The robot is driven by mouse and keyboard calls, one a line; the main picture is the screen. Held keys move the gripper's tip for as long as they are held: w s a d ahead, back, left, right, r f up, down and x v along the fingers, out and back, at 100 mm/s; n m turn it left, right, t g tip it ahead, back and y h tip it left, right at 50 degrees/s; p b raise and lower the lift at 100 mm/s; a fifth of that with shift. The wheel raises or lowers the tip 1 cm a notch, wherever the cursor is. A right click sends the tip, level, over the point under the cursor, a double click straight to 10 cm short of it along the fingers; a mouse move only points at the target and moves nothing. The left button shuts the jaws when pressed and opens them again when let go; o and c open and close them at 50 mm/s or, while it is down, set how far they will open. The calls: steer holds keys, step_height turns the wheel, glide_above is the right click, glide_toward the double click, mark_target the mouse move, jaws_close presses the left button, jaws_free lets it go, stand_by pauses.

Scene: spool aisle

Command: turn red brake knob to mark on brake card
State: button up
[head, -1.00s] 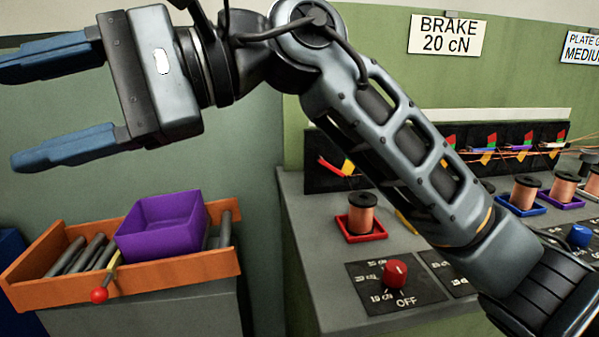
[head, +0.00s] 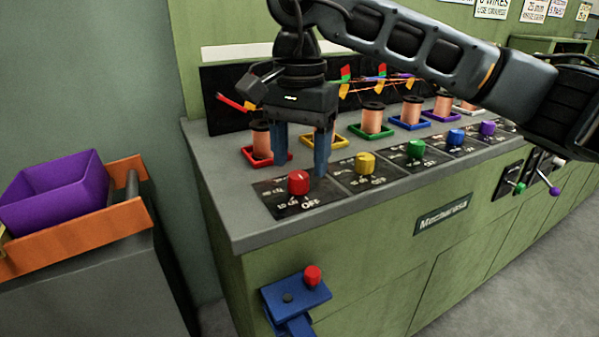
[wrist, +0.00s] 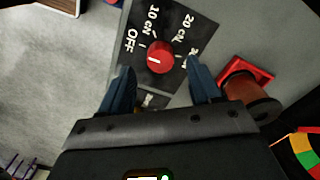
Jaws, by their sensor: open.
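The red brake knob (head: 298,183) sits on a black dial plate (head: 274,197) at the near left corner of the bench. In the wrist view the knob (wrist: 160,57) shows a white line on its left side, nearest OFF. The labels OFF, 10 cN and 20 cN are readable around it; a further one is partly hidden. My gripper (head: 301,165) is open above the knob, pointing down. In the wrist view its fingertips (wrist: 160,72) are on either side of the knob, apart from it. The brake card is out of view now.
A copper spool in a red tray (head: 254,161) stands just behind the knob. A yellow knob (head: 365,163) and other coloured knobs line the bench to the right. Another red knob (head: 313,275) is on a blue bracket below the bench edge. A purple bin (head: 55,190) is at left.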

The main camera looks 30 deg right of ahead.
mark_target(299, 174)
steer(key=shift+a+f, duration=0.1)
steer(key=shift+f, duration=1.4)
steer(key=shift+c, duration=0.2)
steer(key=c, duration=1)
